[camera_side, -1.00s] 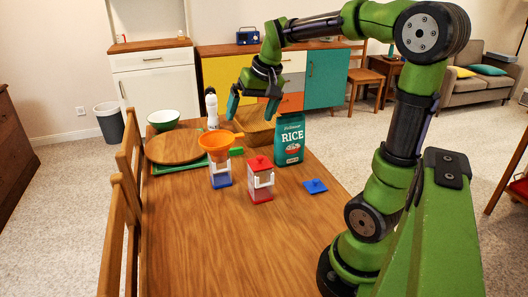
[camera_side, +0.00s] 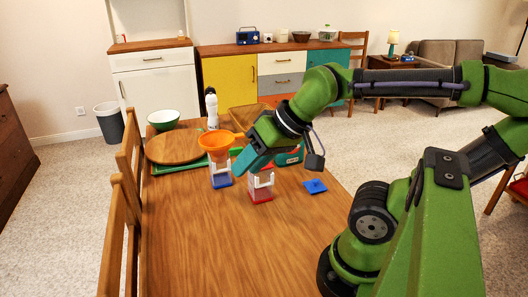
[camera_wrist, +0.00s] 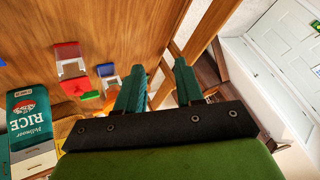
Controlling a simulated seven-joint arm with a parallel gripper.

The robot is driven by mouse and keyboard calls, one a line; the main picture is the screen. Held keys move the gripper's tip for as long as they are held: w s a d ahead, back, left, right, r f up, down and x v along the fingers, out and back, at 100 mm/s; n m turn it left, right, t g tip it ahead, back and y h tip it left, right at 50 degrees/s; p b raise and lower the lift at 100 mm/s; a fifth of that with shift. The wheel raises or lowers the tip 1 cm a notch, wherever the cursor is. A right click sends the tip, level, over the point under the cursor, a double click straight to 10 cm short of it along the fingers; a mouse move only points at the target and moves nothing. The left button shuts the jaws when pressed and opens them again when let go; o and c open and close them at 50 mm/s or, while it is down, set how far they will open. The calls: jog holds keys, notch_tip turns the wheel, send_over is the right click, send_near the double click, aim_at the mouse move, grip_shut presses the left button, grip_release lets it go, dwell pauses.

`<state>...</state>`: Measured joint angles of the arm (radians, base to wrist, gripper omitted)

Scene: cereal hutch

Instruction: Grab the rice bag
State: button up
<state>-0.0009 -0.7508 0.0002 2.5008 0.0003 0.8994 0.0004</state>
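The rice bag is a teal upright packet with white RICE lettering. In the side view only a lower part of the rice bag (camera_side: 291,158) shows; my arm hides the rest. In the wrist view the rice bag (camera_wrist: 28,115) is at the left edge, well off to the side of the fingers. My gripper (camera_side: 243,168) is in front of the bag in the side view, around the height of the canisters, with its fingers pointing down and left. In the wrist view my gripper (camera_wrist: 157,72) has two teal fingers spread apart with nothing held between them.
A red-based canister (camera_side: 260,190) and a blue-based canister (camera_side: 221,177) with an orange funnel (camera_side: 216,142) stand close to the gripper. A blue lid (camera_side: 315,186) lies to the right. A round board (camera_side: 180,148) and a bowl (camera_side: 163,118) are further left. The near table (camera_side: 210,245) is clear.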

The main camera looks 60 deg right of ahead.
notch_tip(320, 180, up, 5)
jog(key=w+d+f+m+g+h, duration=0.25)
jog(key=d+m, duration=0.25)
jog(key=d, duration=0.4)
jog(key=w+d+f+m+g+h, duration=0.1)
jog(key=w+d+m+g, duration=0.25)
jog(key=d, duration=0.55)
jog(key=w+d+f+m+g+h, duration=0.1)
jog(key=w+d+m+g+h, duration=0.3)
jog(key=d, duration=0.6)
jog(key=w+d+r+m+g+h, duration=0.1)
jog(key=d+r+m+g+h, duration=0.4)
jog(key=d+m, duration=0.55)
jog(key=shift+n+g, duration=0.4)
jog(key=shift+g, duration=0.3)
notch_tip(320, 180, down, 13)
jog(key=shift+d, duration=0.15)
jog(key=shift+y, duration=0.25)
jog(key=x, duration=0.2)
jog(key=f+x, duration=0.1)
jog(key=x, duration=0.1)
jog(key=shift+s+d+f, duration=0.2)
jog(key=shift+d, duration=0.15)
